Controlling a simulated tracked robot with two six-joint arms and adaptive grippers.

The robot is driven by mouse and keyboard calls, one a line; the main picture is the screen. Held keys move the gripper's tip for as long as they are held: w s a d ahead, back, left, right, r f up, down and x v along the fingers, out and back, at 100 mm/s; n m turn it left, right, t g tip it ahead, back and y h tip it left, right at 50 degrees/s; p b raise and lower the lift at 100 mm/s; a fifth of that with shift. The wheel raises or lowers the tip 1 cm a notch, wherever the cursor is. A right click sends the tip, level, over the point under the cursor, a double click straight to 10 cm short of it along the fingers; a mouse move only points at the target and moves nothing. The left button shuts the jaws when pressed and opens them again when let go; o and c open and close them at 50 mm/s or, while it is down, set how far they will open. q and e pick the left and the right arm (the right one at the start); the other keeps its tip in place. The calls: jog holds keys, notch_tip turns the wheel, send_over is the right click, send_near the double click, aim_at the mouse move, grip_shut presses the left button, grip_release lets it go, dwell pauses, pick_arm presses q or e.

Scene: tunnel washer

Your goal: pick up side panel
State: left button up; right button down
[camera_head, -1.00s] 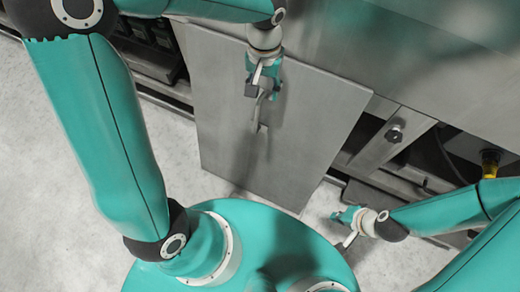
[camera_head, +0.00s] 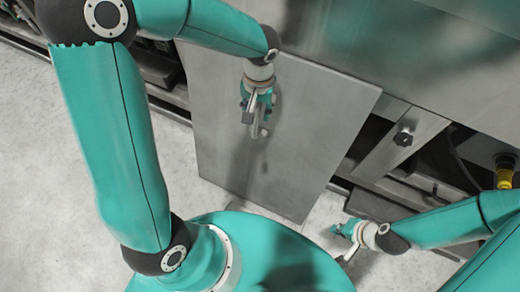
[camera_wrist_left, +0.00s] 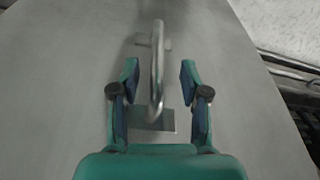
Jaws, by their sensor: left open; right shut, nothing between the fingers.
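The side panel (camera_head: 300,140) is a flat grey metal sheet leaning against the machine in the head view. It fills most of the left wrist view (camera_wrist_left: 60,70). A bent metal handle (camera_wrist_left: 157,70) stands out from the panel. My left gripper (camera_head: 258,120) is in front of the panel at the handle. In the left wrist view my left gripper (camera_wrist_left: 159,75) is open, with one finger on each side of the handle. I cannot tell whether a finger touches it. My right gripper (camera_head: 343,240) is shut and empty, low near the panel's lower right corner.
The machine's metal body (camera_head: 400,45) rises behind the panel. A bracket with a black knob (camera_head: 403,138) and a yellow fitting (camera_head: 504,170) lie to the right. Open dark bays flank the panel. Pale floor (camera_head: 50,180) is clear at the left.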

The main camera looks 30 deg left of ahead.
pick_arm(q)
notch_tip(320, 180, down, 5)
jog(key=shift+b, duration=0.9)
grip_shut()
jog(key=shift+w+r, duration=0.1)
jog(key=shift+r, duration=0.05)
